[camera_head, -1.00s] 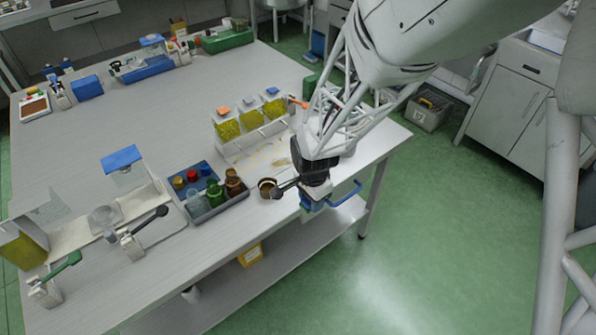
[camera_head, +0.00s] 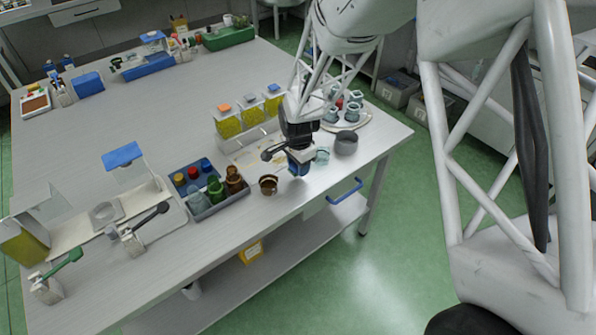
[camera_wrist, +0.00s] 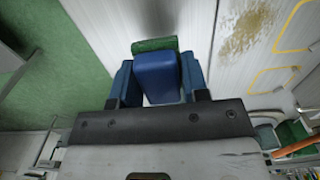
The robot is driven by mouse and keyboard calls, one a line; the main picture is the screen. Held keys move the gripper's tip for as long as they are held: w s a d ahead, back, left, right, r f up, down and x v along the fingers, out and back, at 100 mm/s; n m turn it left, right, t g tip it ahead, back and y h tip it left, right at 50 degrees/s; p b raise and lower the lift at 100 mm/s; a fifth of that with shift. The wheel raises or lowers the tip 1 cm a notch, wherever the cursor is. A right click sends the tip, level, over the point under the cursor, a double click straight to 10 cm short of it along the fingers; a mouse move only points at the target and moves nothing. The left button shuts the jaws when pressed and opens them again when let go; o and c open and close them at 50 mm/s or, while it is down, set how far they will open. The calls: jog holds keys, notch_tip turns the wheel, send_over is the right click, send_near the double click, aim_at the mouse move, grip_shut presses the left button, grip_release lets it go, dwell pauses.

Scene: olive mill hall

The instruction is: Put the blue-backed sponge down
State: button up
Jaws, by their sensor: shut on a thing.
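My gripper (camera_wrist: 157,82) is shut on the blue-backed sponge (camera_wrist: 157,70), whose blue face and green end show between the two blue fingers in the wrist view. In the head view my gripper (camera_head: 299,170) is over the front right part of the table (camera_head: 325,182), near its front edge. There the sponge cannot be told apart from the blue fingers. The sponge appears to be above the white tabletop, with a shadow beyond it in the wrist view. How large the gap is, I cannot tell.
A brown cup (camera_head: 268,186) stands left of my gripper. A clear glass (camera_head: 321,156) and a grey bowl (camera_head: 346,143) stand to its right, with a tray of glasses (camera_head: 366,120) behind. A grey crate of bottles (camera_head: 222,207) is farther left. A brownish stain (camera_wrist: 246,30) marks the tabletop.

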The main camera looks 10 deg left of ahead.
jog(key=shift+w+a, duration=0.15)
jog(key=shift+w, duration=0.15)
jog(key=shift+f, duration=0.1)
jog(key=shift+f, duration=1.65)
jog(key=shift+f, duration=0.4)
